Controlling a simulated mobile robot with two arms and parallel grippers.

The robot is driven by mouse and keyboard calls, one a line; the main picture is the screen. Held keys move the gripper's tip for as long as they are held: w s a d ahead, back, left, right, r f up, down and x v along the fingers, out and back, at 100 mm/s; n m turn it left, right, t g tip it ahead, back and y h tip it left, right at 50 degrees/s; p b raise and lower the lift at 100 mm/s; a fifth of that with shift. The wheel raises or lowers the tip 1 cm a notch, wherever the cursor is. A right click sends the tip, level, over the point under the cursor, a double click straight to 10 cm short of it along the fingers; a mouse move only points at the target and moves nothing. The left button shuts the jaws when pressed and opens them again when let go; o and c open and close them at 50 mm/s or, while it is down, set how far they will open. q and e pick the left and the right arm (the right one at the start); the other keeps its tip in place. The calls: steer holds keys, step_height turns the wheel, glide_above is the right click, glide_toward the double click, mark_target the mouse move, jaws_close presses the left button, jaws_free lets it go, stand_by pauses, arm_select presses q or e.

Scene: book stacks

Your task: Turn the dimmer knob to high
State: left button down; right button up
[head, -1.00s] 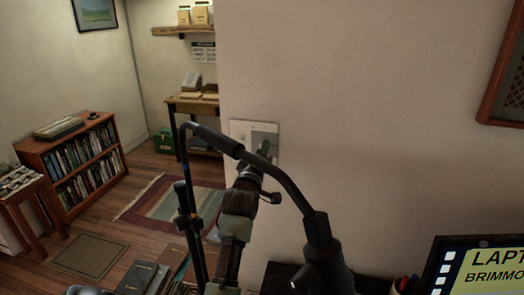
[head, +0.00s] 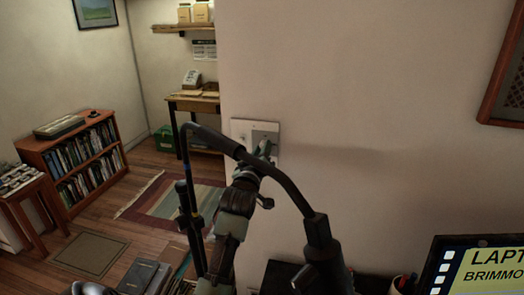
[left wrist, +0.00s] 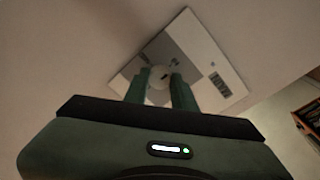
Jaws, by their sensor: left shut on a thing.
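The dimmer's wall plate (head: 240,127) is on the pale wall, with a lighter left part and a greyer part behind my gripper. In the left wrist view the plate (left wrist: 205,50) looks tilted, with a small dark label near its right corner. The round pale dimmer knob (left wrist: 159,73) sits between the green fingertips of my left gripper (left wrist: 160,86), which is shut on it. A small dark mark shows on the knob; its setting cannot be read. In the head view my left gripper (head: 264,149) hides the knob. My right gripper is not in view.
A dark bent tube (head: 283,182) crosses in front of my left arm. A screen (head: 485,265) stands at lower right and a framed panel (head: 505,75) hangs at upper right. A bookcase (head: 73,160) and rug (head: 175,208) lie at left.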

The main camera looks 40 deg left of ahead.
arm_select(q)
steer(key=c, duration=1.1)
jaws_free()
steer(key=shift+c, duration=0.2)
steer(key=b+v, duration=0.3)
steer(key=v, duration=0.4)
steer(key=shift+s, duration=0.3)
steer(key=shift+d+f, duration=0.1)
steer(key=shift+d, duration=0.05)
